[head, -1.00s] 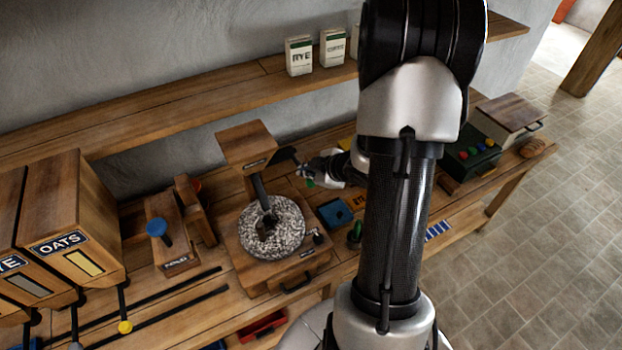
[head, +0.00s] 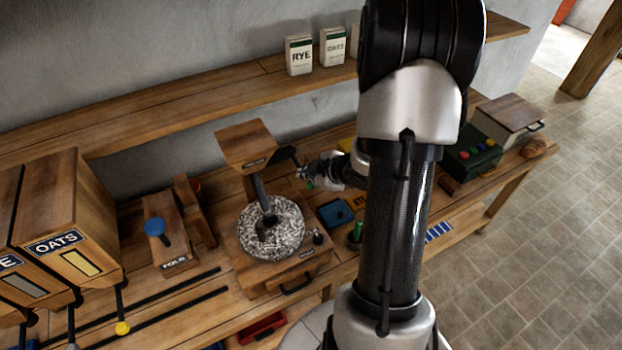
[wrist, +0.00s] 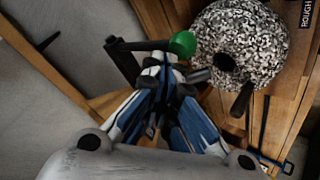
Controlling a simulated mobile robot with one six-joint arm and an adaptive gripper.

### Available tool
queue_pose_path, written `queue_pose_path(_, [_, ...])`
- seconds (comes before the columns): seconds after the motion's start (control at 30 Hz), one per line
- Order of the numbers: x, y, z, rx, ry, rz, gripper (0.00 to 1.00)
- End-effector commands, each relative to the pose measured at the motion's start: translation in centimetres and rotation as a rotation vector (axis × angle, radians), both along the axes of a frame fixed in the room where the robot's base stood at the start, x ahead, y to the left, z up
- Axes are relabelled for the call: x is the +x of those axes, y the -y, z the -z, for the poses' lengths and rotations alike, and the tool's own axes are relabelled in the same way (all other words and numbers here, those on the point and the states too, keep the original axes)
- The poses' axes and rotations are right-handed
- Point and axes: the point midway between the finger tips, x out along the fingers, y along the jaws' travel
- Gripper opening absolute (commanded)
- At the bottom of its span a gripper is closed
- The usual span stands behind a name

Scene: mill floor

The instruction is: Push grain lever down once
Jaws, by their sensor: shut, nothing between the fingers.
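The grain mill has a wooden hopper (head: 247,146) above a round speckled millstone (head: 271,228). A black lever (head: 284,156) sticks out from the hopper's right side. In the wrist view the lever (wrist: 140,45) runs sideways and ends in a green knob (wrist: 182,44). My gripper (head: 303,172) is at the lever's outer end, right of the hopper. In the wrist view my gripper (wrist: 163,64) is shut and empty, its blue-and-white fingers together close by the knob. I cannot tell whether the tips touch it. My arm hides part of the bench.
A wooden block with a blue knob (head: 155,228) and the oats bin (head: 72,230) stand left of the mill. A blue box (head: 335,213) sits to its right. A green box with coloured buttons (head: 473,157) is farther right. A shelf (head: 200,101) runs along the wall.

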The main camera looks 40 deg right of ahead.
Motion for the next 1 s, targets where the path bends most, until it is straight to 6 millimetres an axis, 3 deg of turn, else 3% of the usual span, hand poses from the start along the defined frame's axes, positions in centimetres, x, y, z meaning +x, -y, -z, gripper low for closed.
queue_pose_path(1.0, [0.0, 0.0, 1.3, 0.0, 0.0, 0.0, 0.0])
